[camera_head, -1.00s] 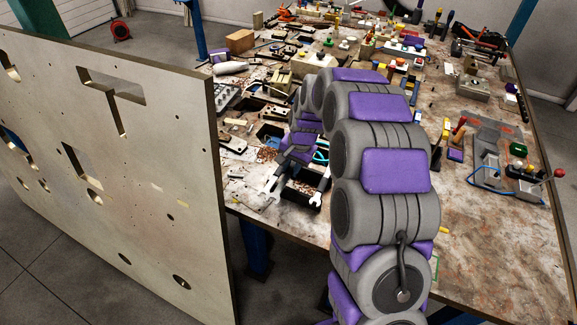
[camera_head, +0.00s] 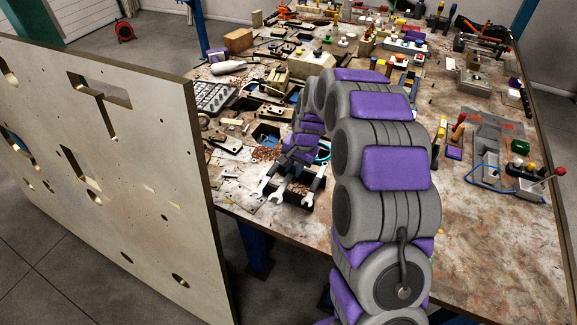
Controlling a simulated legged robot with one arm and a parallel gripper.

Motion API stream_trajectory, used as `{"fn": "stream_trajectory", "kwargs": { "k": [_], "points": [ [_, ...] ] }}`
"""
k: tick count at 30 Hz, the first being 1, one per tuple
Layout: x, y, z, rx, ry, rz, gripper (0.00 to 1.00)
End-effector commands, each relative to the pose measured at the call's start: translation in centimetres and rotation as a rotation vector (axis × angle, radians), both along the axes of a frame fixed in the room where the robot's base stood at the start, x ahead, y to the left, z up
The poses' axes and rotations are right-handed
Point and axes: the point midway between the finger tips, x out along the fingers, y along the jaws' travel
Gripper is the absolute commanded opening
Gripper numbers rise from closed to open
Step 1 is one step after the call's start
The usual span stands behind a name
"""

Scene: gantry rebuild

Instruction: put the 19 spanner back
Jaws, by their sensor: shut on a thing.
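My gripper (camera_head: 295,172) is low over the near left edge of the workbench, partly hidden behind my own arm. Its dark fingers are shut on a spanner. Several silver open-ended spanner heads show beside and below the fingers: one at the left (camera_head: 262,188), one in the middle (camera_head: 278,195) and one at the right (camera_head: 308,200). I cannot tell which head belongs to the held spanner, and no size mark is readable. A dark open-topped holder (camera_head: 293,201) is under the heads at the bench edge. Whether the held spanner touches it is unclear.
The workbench (camera_head: 400,215) is crowded with tools and blocks at the back and left; its near right surface is mostly bare. A large upright board (camera_head: 130,190) with cut-outs stands close on the left.

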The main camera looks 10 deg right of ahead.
Motion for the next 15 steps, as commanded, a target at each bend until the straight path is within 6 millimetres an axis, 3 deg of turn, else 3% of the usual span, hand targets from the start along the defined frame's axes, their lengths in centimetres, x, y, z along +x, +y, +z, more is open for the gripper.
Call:
{"fn": "stream_trajectory", "kwargs": {
  "k": [7, 15],
  "points": [
    [0.0, 0.3, -0.7, -0.011, 0.0, 0.003, 0.0],
    [0.0, -1.8, -1.5, 0.0, 0.0, 0.002, 0.0]
  ]
}}
